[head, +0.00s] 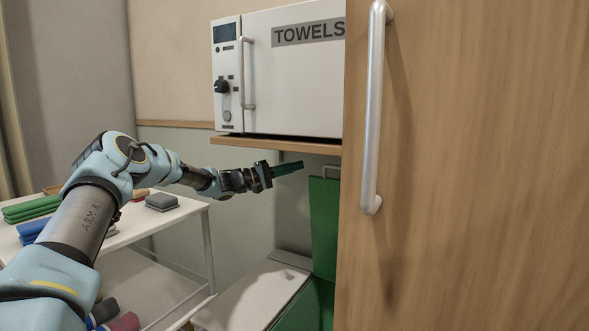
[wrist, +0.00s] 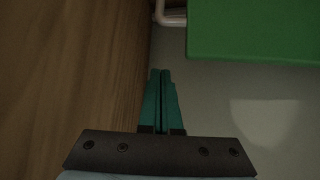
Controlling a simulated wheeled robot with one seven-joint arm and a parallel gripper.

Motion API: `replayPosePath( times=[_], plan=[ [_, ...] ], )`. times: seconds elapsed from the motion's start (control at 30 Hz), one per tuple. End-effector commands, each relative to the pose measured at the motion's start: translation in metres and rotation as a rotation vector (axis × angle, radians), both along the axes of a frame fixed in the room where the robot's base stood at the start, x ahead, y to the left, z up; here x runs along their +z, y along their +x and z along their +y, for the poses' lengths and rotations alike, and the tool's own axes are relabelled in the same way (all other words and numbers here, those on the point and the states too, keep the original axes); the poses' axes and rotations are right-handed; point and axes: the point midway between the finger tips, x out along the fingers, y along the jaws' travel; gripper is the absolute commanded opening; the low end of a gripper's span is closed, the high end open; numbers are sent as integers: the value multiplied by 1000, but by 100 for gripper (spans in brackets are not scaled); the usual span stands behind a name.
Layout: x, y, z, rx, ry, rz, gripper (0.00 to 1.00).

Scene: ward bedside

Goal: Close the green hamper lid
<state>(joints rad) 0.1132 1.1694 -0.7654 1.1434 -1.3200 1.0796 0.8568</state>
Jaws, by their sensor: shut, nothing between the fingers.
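The green hamper lid (head: 324,222) stands upright, open, at the back of the green hamper (head: 306,308). The wooden panel hides its right part. A pale handle (head: 331,170) sits at its top edge. In the wrist view the green lid (wrist: 255,32) fills the upper right, with the handle (wrist: 172,18) at its left edge. My gripper (head: 301,165) is shut and empty, its teal fingers just left of the lid's top, under the wooden shelf. In the wrist view my gripper (wrist: 161,73) points toward the handle with a visible gap.
A wooden panel (head: 480,160) with a long metal handle (head: 374,110) blocks the right side. A white towel cabinet (head: 290,100) stands on a wooden shelf (head: 280,145) above my gripper. A white lid (head: 250,292) lies flat left of the green hamper. A white trolley (head: 165,222) with folded cloths stands left.

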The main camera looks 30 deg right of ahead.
Motion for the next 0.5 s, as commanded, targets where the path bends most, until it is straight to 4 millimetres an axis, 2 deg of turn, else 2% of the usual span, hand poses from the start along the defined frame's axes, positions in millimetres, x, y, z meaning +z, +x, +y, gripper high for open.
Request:
replayPosePath(
  times=[0.1,0.4,0.5],
  plan=[
    [7,-6,-24,-3,2,-1,0],
    [16,-15,-69,-3,4,0,0],
    [13,-21,-63,-1,5,3,0]
  ],
)
